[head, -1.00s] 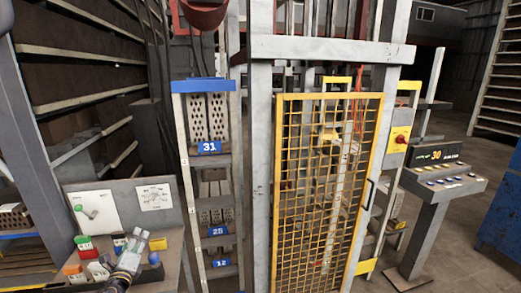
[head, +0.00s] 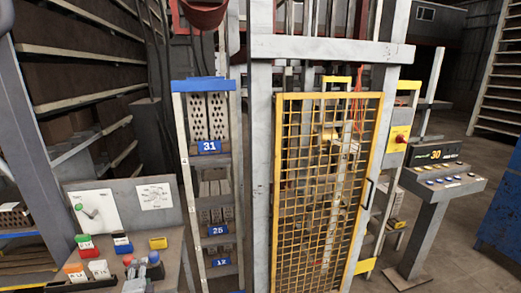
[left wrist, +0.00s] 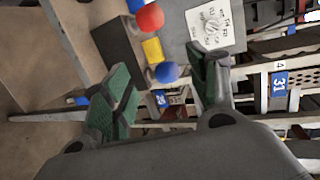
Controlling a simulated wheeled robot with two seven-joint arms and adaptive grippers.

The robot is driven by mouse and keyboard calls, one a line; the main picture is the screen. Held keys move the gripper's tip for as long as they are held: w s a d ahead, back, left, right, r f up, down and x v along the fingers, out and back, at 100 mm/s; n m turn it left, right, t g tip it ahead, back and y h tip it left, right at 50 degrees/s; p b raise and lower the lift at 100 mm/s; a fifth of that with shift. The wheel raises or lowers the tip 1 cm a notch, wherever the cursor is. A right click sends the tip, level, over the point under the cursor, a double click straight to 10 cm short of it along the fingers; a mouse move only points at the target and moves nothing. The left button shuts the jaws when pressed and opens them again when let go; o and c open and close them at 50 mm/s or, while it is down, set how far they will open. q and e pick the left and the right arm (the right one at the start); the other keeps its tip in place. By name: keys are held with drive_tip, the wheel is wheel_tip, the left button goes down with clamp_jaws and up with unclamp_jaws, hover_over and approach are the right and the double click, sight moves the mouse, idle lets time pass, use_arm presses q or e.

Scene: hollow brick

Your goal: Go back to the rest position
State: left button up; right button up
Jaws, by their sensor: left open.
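My left gripper (left wrist: 160,88) shows in the left wrist view. Its two fingers with green pads are spread apart, with nothing held between them. Beyond the fingers, a red ball knob (left wrist: 150,17) and a blue ball knob (left wrist: 167,72) stand by a dark box, and neither is gripped. In the head view the red knob (head: 141,262) and blue knob (head: 153,258) are at the bench's front right. I cannot clearly make out the left gripper in the head view. My right gripper is not in view.
A grey bench (head: 175,262) at the lower left carries several coloured blocks, including a yellow one (head: 158,243). A blue-topped rack (head: 204,86) holds bricks. A yellow mesh gate (head: 330,190) stands in the middle, and a button console (head: 440,178) at right.

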use_arm(q)
drive_tip(key=s+d+f+n+g+h, duration=0.3)
drive_tip(key=s+d+n+g, duration=0.25)
drive_tip(key=s+d, duration=0.5)
drive_tip(key=s+d+f+n+g+h, duration=0.35)
drive_tip(key=s+d+n, duration=0.35)
drive_tip(key=s, duration=0.7)
wheel_tip(320, 180, down, 33)
drive_tip(key=s+g, duration=0.2)
drive_tip(key=s, duration=0.1)
drive_tip(key=s+a+f, duration=0.2)
drive_tip(key=s+f, duration=0.8)
drive_tip(key=s, duration=0.1)
drive_tip(key=s+a+f+g, duration=0.1)
drive_tip(key=s+a+f, duration=0.1)
drive_tip(key=s+f, duration=0.7)
drive_tip(key=shift+s+a+f+m, duration=0.15)
drive_tip(key=shift+s+f+m, duration=0.2)
drive_tip(key=shift+s, duration=0.6)
drive_tip(key=shift+s+y, duration=0.1)
drive_tip(key=shift+y, duration=0.15)
